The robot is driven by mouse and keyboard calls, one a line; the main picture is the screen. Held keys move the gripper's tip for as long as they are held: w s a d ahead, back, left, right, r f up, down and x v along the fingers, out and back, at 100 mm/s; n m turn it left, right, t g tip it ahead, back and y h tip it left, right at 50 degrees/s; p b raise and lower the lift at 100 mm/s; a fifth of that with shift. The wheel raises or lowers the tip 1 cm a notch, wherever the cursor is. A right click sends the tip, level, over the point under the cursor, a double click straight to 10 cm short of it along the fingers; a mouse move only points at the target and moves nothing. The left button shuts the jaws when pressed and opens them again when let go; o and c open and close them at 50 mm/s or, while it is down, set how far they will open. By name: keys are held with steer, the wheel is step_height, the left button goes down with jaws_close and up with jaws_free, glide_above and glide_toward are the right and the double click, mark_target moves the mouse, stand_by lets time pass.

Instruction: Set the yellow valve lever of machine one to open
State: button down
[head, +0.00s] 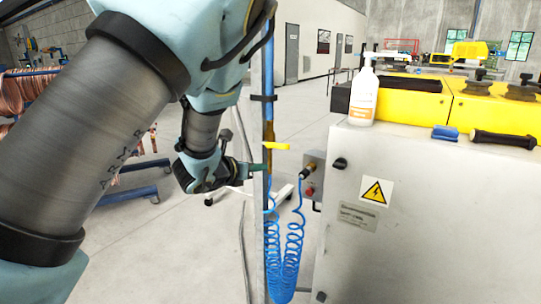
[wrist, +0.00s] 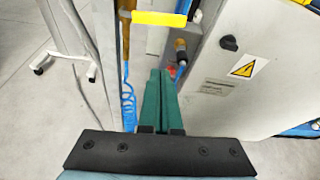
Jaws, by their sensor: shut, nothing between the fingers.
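The yellow valve lever (head: 275,146) sits on the vertical blue pipe (head: 268,110) and points sideways, across the pipe. In the wrist view the lever (wrist: 158,18) lies level near the top of the picture. My gripper (head: 262,167) is just below the lever in the head view. Its green fingers (wrist: 160,74) are shut together with nothing between them. In the wrist view the fingertips are apart from the lever in the picture; I cannot tell the exact distance in depth.
A coiled blue hose (head: 284,240) hangs below the valve. A grey box with a red button (head: 310,191) and a white machine cabinet (head: 420,220) with a warning sign stand to the right. A white wheeled stand (wrist: 66,35) is at the left. Open floor lies behind.

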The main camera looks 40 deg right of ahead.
mark_target(279, 146)
steer(key=w+d+p, duration=0.2)
steer(key=d+p, duration=0.3)
steer(key=d, duration=0.4)
steer(key=shift+w+r+p, duration=0.2)
steer(key=shift+r+p, duration=0.2)
steer(key=shift+r+n+g+b, duration=0.3)
steer(key=shift+r+n+b, duration=0.15)
steer(key=shift+n+b, duration=0.2)
steer(key=shift+w+a+r+n+g+h+b, duration=0.15)
steer(key=shift+r+n+g+h+b, duration=0.25)
steer(key=shift+r+n+b, duration=0.45)
steer(key=w+r+n+g+h+b, duration=0.1)
steer(key=n+b, duration=0.2)
steer(key=w+r+n+g+h+b, duration=0.1)
steer(key=w+r+n+b, duration=0.1)
steer(key=n+b, duration=0.1)
steer(key=w+a+r+n+h+b, duration=0.1)
steer(key=r+n+b, duration=0.1)
steer(key=n+b, duration=0.1)
steer(key=shift+w+a+g+b, duration=0.1)
steer(key=shift+w+g+b, duration=0.3)
steer(key=shift+b, duration=0.15)
steer(key=shift+w, duration=0.2)
